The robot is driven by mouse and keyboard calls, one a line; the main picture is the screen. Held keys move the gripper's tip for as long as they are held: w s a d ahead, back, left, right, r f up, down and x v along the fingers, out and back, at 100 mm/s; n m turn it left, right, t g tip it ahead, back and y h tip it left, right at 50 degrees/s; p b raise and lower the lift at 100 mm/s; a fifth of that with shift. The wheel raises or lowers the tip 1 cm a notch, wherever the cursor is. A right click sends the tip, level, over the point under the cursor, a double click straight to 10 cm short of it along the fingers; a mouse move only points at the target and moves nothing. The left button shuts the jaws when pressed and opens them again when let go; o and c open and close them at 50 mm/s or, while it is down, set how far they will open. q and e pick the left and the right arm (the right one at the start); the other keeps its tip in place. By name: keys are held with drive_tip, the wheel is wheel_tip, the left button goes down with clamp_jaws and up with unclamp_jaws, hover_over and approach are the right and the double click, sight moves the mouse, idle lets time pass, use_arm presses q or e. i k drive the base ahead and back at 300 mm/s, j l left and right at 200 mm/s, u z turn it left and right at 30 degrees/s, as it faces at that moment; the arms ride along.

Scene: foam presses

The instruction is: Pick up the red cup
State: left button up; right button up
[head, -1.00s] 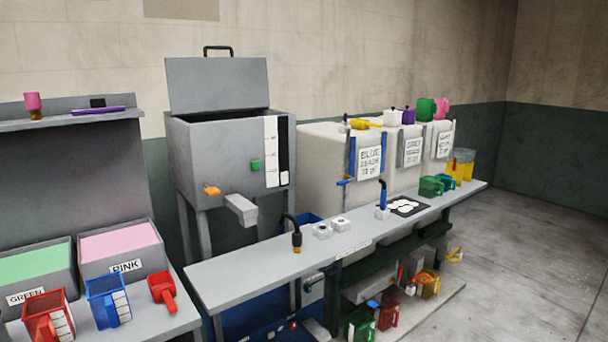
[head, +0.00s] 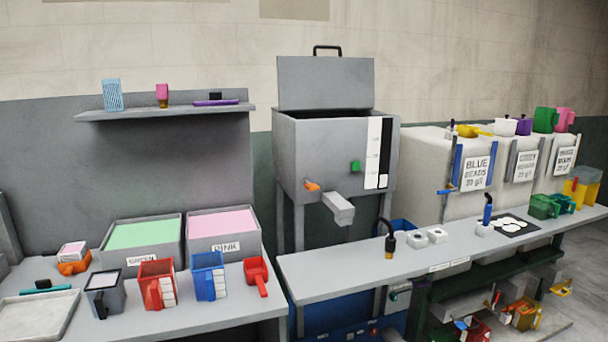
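A red cup (head: 157,284) with a handle and a white marked scale stands upright on the left bench, in front of the green bin. A blue cup (head: 209,276) of the same shape stands just right of it. A smaller red scoop (head: 256,275) with a handle sits right of the blue cup. A dark grey cup (head: 105,292) stands left of the red cup. Neither of my grippers shows in the head view.
Bins of green (head: 144,237) and pink (head: 221,224) stuff stand behind the cups. A pale tray (head: 40,316) lies at the far left. A grey press (head: 330,160) with an open lid stands behind a long bench (head: 330,278). A shelf (head: 165,112) hangs above the bins.

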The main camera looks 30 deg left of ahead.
sight(157, 281)
drive_tip(key=u, duration=1.95)
